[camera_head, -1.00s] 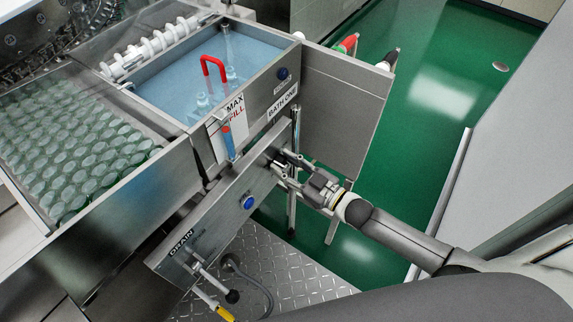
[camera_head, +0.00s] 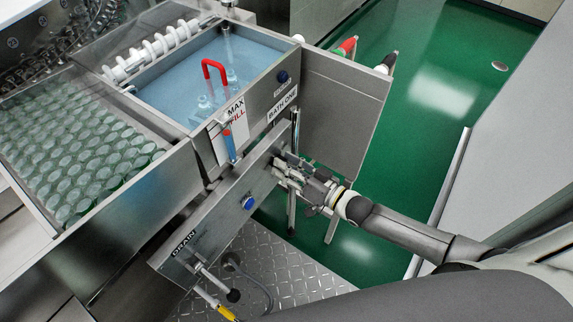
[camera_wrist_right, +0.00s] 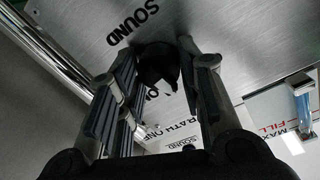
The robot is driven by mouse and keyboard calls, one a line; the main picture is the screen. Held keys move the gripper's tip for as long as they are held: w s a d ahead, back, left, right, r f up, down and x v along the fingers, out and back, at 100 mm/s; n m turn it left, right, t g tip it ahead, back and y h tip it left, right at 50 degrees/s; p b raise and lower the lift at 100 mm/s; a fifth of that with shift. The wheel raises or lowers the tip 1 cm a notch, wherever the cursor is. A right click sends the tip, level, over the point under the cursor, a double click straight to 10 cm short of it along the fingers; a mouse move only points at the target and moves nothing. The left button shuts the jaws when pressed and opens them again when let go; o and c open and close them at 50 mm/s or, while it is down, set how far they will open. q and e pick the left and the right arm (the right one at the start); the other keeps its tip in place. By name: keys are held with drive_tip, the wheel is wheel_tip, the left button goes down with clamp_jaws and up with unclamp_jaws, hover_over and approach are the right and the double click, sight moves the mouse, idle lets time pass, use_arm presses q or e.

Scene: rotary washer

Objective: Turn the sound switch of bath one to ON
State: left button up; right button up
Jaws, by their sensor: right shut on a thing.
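The sound switch (camera_wrist_right: 157,66) is a black knob on a steel panel under the word SOUND in the right wrist view. The fingers of my right gripper (camera_wrist_right: 160,58) are on either side of it, shut on it. In the head view my right gripper (camera_head: 281,166) is at the right end of the lower steel panel (camera_head: 222,212), below the BATH ONE label (camera_head: 282,103). There the gripper hides the switch. The switch's ON or OFF position cannot be told. My left gripper is not in view.
Bath one (camera_head: 160,88) holds blue water and a red handle (camera_head: 214,66) above the panel. A blue button (camera_head: 248,203) and a drain lever (camera_head: 214,281) are on the lower panel, left of the gripper. A vertical steel post (camera_head: 292,205) stands close below the gripper.

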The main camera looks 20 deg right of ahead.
drive_tip(key=shift+w+d+m+g+y+b, duration=0.15)
drive_tip(key=shift+m+b, duration=0.65)
drive_tip(key=shift+m, duration=1.65)
drive_tip(key=shift+s+a+m+g+y+b, duration=0.2)
drive_tip(key=shift+m+b, duration=0.55)
drive_tip(key=shift+m, duration=2)
drive_tip(key=o, duration=1)
drive_tip(key=shift+d, duration=0.2)
drive_tip(key=shift+o, duration=0.2)
drive_tip(key=v, duration=1.1)
drive_tip(key=shift+s+d, duration=0.25)
drive_tip(key=shift+d, duration=0.05)
drive_tip(key=shift+r, duration=0.1)
